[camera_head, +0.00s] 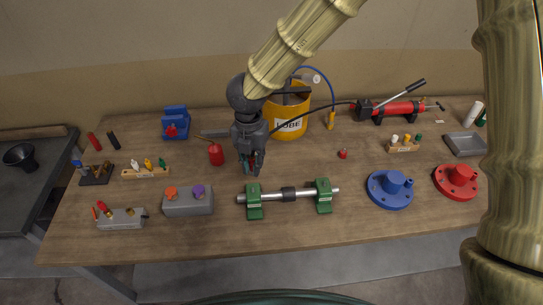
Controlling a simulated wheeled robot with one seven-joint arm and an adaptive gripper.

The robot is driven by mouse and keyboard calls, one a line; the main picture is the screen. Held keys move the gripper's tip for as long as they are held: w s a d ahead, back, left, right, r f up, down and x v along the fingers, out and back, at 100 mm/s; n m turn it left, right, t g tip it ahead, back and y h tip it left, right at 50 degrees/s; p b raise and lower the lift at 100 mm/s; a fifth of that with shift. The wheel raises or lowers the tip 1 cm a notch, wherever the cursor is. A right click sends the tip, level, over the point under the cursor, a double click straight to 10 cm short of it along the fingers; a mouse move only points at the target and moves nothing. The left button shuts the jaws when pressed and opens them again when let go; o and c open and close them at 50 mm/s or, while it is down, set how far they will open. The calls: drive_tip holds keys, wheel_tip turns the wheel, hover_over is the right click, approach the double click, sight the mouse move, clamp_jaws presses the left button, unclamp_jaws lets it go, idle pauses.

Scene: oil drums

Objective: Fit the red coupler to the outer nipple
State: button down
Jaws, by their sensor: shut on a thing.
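My gripper (251,170) hangs fingers down over the middle of the table, behind the green-stand shaft. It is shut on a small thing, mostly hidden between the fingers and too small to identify. A grey block (125,218) at the front left carries small fittings; a red one (104,206) leans on it and an orange-red one (95,213) is at its left end. I cannot tell which of these is the outer nipple or a coupler. My gripper is well to the right of this block and apart from it.
A grey block with orange and purple knobs (188,201) stands between. A shaft on green stands (288,194) lies in front of my gripper. A red can (216,155) is left of it, a yellow bucket (287,118) behind. Blue (390,190) and red flanges (457,182) stand right.

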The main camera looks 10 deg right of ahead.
sight(250, 159)
drive_tip(key=shift+s+a, duration=0.15)
drive_tip(key=shift+a, duration=0.2)
drive_tip(key=shift+f+b, duration=1.8)
drive_tip(key=shift+f, duration=0.4)
drive_tip(key=shift+f+b, duration=0.5)
drive_tip(key=shift+f, duration=0.55)
drive_tip(key=shift+f+b, duration=0.4)
drive_tip(key=shift+f, duration=0.6)
drive_tip(key=c, duration=1.3)
unclamp_jaws()
drive_tip(key=shift+r, duration=0.1)
wheel_tip(250, 159, up, 12)
drive_tip(key=shift+f, duration=0.1)
